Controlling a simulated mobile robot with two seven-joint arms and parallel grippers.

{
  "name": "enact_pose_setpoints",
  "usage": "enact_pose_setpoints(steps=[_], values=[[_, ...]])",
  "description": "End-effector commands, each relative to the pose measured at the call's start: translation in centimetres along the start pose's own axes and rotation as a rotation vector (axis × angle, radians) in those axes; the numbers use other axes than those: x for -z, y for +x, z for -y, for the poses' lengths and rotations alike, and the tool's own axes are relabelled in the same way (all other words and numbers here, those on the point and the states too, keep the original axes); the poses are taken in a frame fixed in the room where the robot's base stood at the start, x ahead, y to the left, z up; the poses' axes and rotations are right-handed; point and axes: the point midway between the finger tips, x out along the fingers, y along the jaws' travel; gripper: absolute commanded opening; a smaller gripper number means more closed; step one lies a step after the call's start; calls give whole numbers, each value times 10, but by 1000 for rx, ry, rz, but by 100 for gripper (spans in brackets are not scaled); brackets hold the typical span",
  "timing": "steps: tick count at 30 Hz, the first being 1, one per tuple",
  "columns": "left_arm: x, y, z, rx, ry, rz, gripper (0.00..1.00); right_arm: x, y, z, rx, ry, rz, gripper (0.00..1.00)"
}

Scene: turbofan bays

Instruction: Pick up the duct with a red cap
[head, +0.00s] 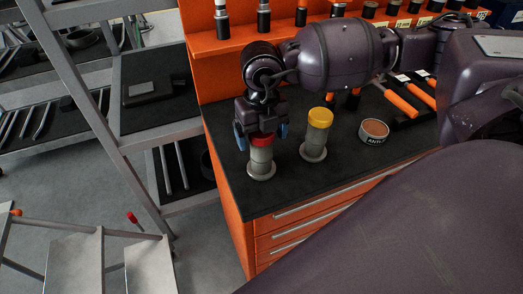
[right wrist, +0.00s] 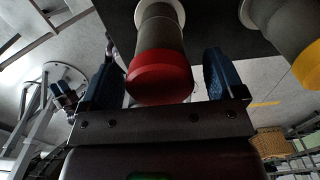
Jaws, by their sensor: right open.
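The duct with a red cap (head: 261,157) stands upright near the left end of the black worktop, a grey cylinder on a round flange. In the right wrist view its red cap (right wrist: 160,78) lies between the two blue fingers. My right gripper (head: 262,138) is open over the top of this duct, one finger on each side, with gaps visible between fingers and cap. A similar duct with a yellow cap (head: 317,135) stands to its right; it also shows in the right wrist view (right wrist: 286,27). My left gripper is not in view.
A round tin (head: 374,131) sits right of the ducts. Orange-handled tools (head: 402,101) lie farther back. An orange shelf (head: 230,45) rises behind the orange cabinet (head: 300,222). A grey metal rack (head: 92,95) stands to the left. The worktop's front left is clear.

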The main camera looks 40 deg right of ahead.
Motion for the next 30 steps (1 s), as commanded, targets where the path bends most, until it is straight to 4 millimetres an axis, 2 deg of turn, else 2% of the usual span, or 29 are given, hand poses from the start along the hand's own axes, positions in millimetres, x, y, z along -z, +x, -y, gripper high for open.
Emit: enact_pose_setpoints(steps=[9, 20, 30], values=[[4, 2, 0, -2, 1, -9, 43, 0, 5, 0, -1, 0, 0, 86], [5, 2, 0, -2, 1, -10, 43, 0, 4, 0, 0, 0, 0, 31], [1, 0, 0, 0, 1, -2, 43, -1, -2, 0, -1, 0, 3, 29]])
